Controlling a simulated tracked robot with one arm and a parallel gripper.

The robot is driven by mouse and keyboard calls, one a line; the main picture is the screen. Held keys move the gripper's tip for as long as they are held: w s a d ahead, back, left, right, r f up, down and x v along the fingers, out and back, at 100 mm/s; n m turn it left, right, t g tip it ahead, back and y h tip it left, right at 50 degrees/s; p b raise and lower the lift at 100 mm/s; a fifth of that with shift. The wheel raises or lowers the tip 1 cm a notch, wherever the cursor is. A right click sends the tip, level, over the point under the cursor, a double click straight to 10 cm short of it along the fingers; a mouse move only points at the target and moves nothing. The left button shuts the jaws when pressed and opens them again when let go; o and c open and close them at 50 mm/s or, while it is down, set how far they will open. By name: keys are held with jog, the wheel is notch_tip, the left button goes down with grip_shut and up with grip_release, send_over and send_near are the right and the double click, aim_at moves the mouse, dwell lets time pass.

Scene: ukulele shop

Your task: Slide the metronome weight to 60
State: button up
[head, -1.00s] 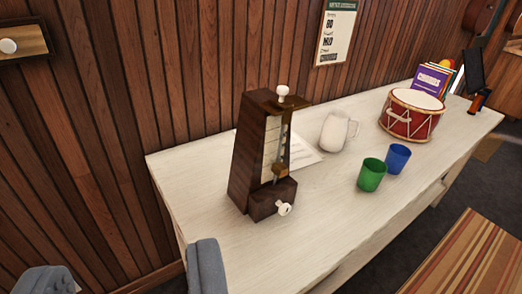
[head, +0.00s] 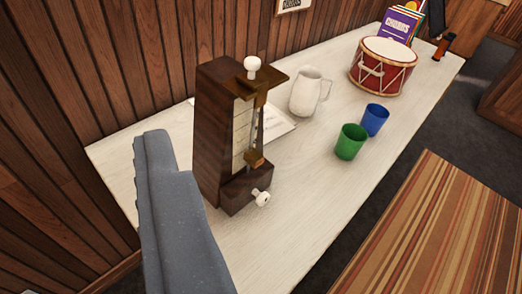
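The dark wooden metronome (head: 213,135) stands upright on the white table. Its front faces right, with a pale scale plate (head: 242,128) and a thin rod. A brass piece, apparently the weight (head: 254,160), sits low on the rod. I cannot read the scale numbers. A brass bracket (head: 262,84) and a white knob (head: 252,63) are at the top; another white knob (head: 263,199) is at the lower front. One grey finger of my gripper (head: 170,210) shows left of the metronome, apart from the weight and holding nothing visible. The other finger is out of view.
The white table (head: 300,190) holds a sheet of paper (head: 281,125), a white pitcher (head: 309,92), a green cup (head: 350,142), a blue cup (head: 375,119) and a red drum (head: 383,68). A striped bench (head: 425,230) is at lower right. The wood-panelled wall (head: 80,70) is behind.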

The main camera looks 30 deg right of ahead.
jog(key=w+d+f+n+t+h+p, duration=0.1)
jog(key=w+d+f+h+p, duration=0.15)
jog(key=w+d+p, duration=0.55)
jog(key=w+d+f+n+t+h+p, duration=0.1)
jog(key=w+d+f+n+t+p, duration=0.15)
jog(key=w+d, duration=0.85)
jog(key=g+y+p, duration=0.2)
jog(key=y+p, duration=0.5)
jog(key=y, duration=0.3)
send_near(260, 162)
jog(key=shift+n, duration=0.25)
jog(key=b+x, duration=0.2)
jog(key=x, duration=0.8)
jog(key=shift+w+f, duration=0.15)
jog(key=shift+w, duration=0.2)
jog(key=shift+c, duration=0.4)
grip_shut()
